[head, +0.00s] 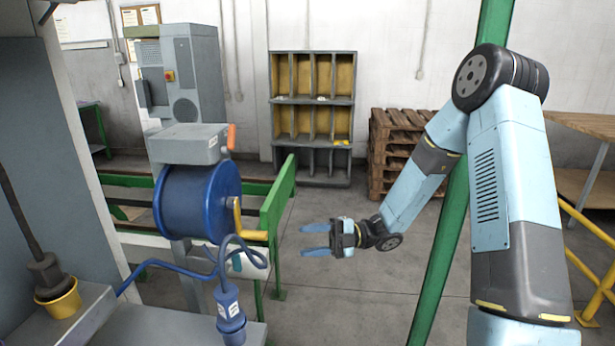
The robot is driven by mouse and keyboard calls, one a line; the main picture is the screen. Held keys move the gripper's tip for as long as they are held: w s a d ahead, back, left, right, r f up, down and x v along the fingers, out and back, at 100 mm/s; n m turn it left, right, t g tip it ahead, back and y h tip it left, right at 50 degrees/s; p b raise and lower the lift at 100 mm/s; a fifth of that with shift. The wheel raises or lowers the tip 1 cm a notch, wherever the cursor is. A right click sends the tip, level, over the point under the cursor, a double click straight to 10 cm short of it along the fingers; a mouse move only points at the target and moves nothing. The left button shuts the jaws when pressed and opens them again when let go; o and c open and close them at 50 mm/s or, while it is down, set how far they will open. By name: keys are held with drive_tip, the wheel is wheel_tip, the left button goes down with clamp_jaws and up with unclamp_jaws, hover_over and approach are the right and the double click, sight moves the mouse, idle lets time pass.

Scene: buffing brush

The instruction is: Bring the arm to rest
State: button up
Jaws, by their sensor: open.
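My arm (500,170) rises at the right, bends at its upper joint and reaches down and left. My gripper (315,240) is at its end, near the middle of the head view, with its two blue fingers pointing left. The fingers are apart and nothing is between them. The gripper is in the air over the grey floor, to the right of a blue cable reel in the picture, and touches nothing that I can see.
The blue cable reel (199,200) with a yellow crank stands at the left beside a green rail (278,200). A brush (44,268) stands in a yellow cup (60,303) at the lower left. A green post (440,275) passes behind my arm. Pallets (390,150) and shelves (312,105) stand behind.

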drive_tip(key=s+d+r+m+t+h, duration=0.5)
drive_tip(key=s+d+r+m+h, duration=0.4)
drive_tip(key=m, duration=0.8)
drive_tip(key=s+d+r+m+t+h, duration=0.6)
drive_tip(key=s+d+r+m+h, duration=0.3)
drive_tip(key=m, duration=0.9)
drive_tip(key=shift+s+d+r, duration=1.05)
drive_tip(key=shift+s+d, duration=0.1)
drive_tip(key=shift+d, duration=1.05)
